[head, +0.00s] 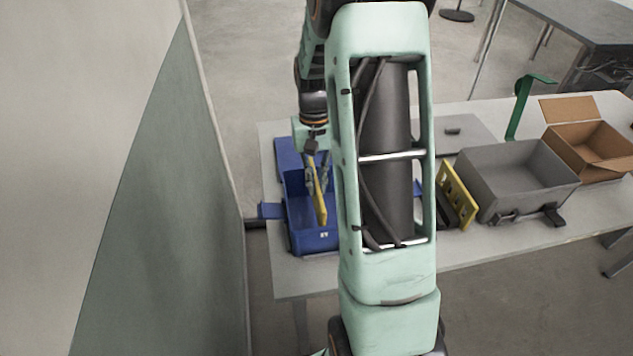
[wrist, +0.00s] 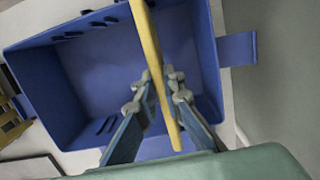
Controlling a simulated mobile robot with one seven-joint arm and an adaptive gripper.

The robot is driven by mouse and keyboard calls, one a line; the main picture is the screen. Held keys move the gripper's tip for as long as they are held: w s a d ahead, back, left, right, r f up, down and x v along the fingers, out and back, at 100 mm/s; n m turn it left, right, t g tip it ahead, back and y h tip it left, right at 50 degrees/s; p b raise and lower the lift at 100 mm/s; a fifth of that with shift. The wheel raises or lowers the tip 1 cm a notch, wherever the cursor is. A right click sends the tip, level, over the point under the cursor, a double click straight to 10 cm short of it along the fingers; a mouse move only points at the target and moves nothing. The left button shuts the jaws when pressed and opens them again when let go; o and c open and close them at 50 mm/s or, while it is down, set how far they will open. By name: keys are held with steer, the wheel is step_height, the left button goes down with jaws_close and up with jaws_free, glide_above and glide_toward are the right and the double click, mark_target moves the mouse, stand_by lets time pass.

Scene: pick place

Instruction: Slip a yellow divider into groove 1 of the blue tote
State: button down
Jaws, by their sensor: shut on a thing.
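My gripper (wrist: 158,83) is shut on a yellow divider (wrist: 155,60), seen nearly edge-on in the wrist view. The divider (head: 321,203) also shows in the head view, tilted, over the blue tote. The blue tote (head: 313,241) stands on the table at the left end; in the wrist view its wall (wrist: 35,95) and inside show behind the divider. Dark slots show along two of its sides in the wrist view; I cannot tell which is groove 1. My arm hides the tote's right part in the head view. I cannot tell whether the divider touches the tote.
More yellow dividers (head: 458,195) stand in a dark rack right of my arm. A grey bin (head: 515,178), an open cardboard box (head: 590,150) and a green stand (head: 520,105) are farther right. A wall panel (head: 170,200) stands close left of the table (head: 290,285).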

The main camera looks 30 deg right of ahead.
steer(key=shift+f+b, duration=0.55)
steer(key=shift+f, duration=0.35)
steer(key=c, duration=2)
jaws_free()
steer(key=shift+c, duration=0.5)
steer(key=shift+c, duration=0.8)
steer(key=shift+r+p, duration=2.95)
steer(key=shift+r, duration=1.15)
